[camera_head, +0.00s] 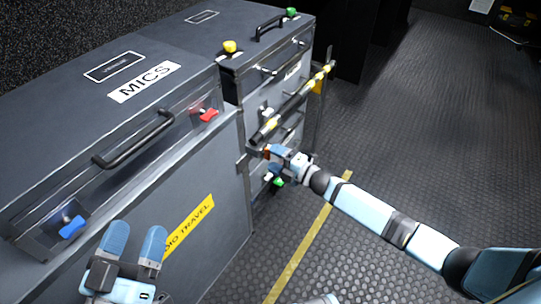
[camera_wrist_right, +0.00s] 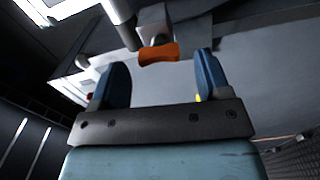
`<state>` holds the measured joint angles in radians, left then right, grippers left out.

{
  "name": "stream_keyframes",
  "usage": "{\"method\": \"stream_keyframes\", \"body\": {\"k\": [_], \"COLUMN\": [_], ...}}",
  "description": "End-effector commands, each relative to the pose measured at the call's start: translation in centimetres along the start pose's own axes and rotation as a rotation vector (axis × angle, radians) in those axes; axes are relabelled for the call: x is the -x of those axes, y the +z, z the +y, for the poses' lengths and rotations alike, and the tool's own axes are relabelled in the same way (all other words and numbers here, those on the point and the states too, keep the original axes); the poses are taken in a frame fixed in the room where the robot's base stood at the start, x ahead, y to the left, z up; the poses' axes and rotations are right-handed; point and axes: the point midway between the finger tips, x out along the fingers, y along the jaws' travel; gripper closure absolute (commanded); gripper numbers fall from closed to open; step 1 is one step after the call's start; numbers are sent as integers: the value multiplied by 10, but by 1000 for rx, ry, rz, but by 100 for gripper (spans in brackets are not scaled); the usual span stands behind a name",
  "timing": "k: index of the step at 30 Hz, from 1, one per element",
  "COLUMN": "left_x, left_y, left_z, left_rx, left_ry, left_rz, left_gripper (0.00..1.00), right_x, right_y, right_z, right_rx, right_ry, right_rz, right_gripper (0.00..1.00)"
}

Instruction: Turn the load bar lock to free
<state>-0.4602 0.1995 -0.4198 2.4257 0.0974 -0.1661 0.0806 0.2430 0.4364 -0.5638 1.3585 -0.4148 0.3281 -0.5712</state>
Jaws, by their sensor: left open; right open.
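The load bar (camera_head: 300,98), black with yellow bands, runs across the front of the drawer case. An orange lock handle (camera_wrist_right: 158,53) shows in the right wrist view, on a grey mount by a pale tube. It lies ahead of and between the fingertips of my right gripper (camera_wrist_right: 161,66), with gaps on both sides. In the head view my right gripper (camera_head: 268,153) is at the bar's near end and mostly hides the handle. It is open. My left gripper (camera_head: 137,230) is open and empty in front of the near case.
The near case (camera_head: 60,110), labelled MICS, has a black handle (camera_head: 135,140), a blue latch (camera_head: 72,227) and a red latch (camera_head: 208,115). The farther case has yellow (camera_head: 230,46) and green (camera_head: 291,12) knobs. Open floor (camera_head: 410,120) lies to the right.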

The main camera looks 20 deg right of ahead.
Motion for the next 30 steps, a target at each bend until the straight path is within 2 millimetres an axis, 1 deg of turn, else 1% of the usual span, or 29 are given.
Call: {"method": "stream_keyframes", "body": {"k": [1, 2, 4, 9, 12, 15, 18, 21, 30], "left_x": [-1, -1, 0, 7, 11, 13, 13, 13, 13], "left_y": [-4, -4, -1, 24, 34, 39, 43, 43, 42], "left_z": [0, -1, -5, -14, -19, -21, -22, -22, -23], "left_rx": [-4, -8, -15, -24, -28, -26, -24, -25, -30], "left_ry": [-3, -6, -19, -55, -75, -87, -94, -95, -93], "left_rz": [-2, -5, -33, -142, -184, -209, -226, -229, -227], "left_gripper": [32, 32, 32, 32, 32, 32, 32, 32, 32], "right_x": [12, 19, 36, 74, 92, 106, 113, 117, 117], "right_y": [0, 0, -1, 0, -1, 0, 0, 0, 0], "right_z": [2, 1, 2, 1, 1, 0, 1, 0, 0], "right_rx": [0, -1, -1, -1, -1, -1, 0, 0, 0], "right_ry": [-4, -4, -5, -4, -3, -3, -2, -1, -1], "right_rz": [-1, -1, -1, -1, -1, 0, 0, -1, 0], "right_gripper": [30, 30, 30, 30, 30, 30, 30, 30, 30]}}
